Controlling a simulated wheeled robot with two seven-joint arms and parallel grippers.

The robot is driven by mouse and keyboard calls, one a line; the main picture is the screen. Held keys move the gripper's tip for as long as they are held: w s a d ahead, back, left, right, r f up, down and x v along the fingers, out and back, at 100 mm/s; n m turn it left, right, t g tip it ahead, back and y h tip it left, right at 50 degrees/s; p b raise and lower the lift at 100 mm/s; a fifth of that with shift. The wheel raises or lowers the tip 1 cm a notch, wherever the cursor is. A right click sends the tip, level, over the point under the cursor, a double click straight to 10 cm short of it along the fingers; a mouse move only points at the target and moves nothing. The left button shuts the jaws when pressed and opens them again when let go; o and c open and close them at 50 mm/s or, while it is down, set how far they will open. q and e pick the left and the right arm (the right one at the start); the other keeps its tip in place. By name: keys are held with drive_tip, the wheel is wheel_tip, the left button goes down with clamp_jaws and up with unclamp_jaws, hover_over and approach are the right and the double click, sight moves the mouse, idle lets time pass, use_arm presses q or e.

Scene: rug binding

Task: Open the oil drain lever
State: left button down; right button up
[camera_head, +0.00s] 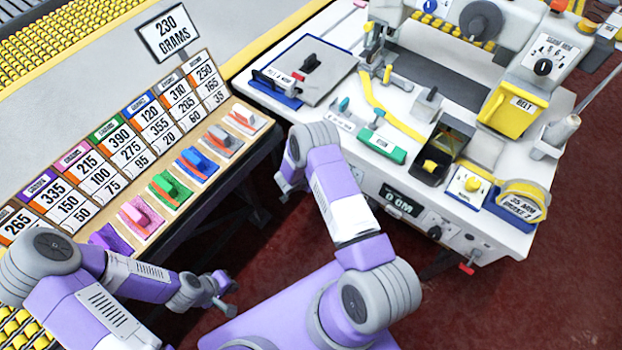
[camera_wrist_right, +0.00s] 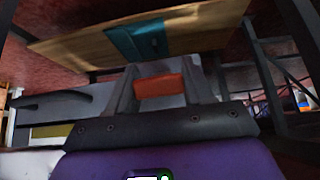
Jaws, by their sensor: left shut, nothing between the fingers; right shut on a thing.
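A small red lever (camera_head: 467,268) sticks out low on the front of the white sewing machine table (camera_head: 410,262). I cannot tell whether it is the oil drain lever. My right arm reaches to the table's left end, and its gripper is mostly hidden behind the arm in the head view. In the right wrist view my right gripper (camera_wrist_right: 160,86) is shut on an orange-red piece (camera_wrist_right: 160,85) between its two grey fingers. Whether that piece is a lever is unclear. My left gripper (camera_head: 226,294) is shut and empty, low in front of the sample table.
The sample table (camera_head: 205,207) at left carries several coloured pieces and price cards; a "230 grams" sign (camera_head: 170,33) stands behind. Red floor (camera_head: 480,315) is open at the lower right.

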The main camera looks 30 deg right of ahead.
drive_tip(key=shift+r+g+y+p, duration=0.1)
drive_tip(key=shift+g+y+p, duration=0.2)
drive_tip(key=shift+y, duration=0.2)
drive_tip(key=o, duration=1)
drive_tip(key=shift+c, duration=0.2)
drive_tip(key=p+v, duration=0.2)
drive_tip(key=v, duration=0.5)
drive_tip(key=shift+r, duration=0.3)
drive_tip(key=shift+s+a, duration=0.1)
drive_tip(key=shift+a, duration=0.05)
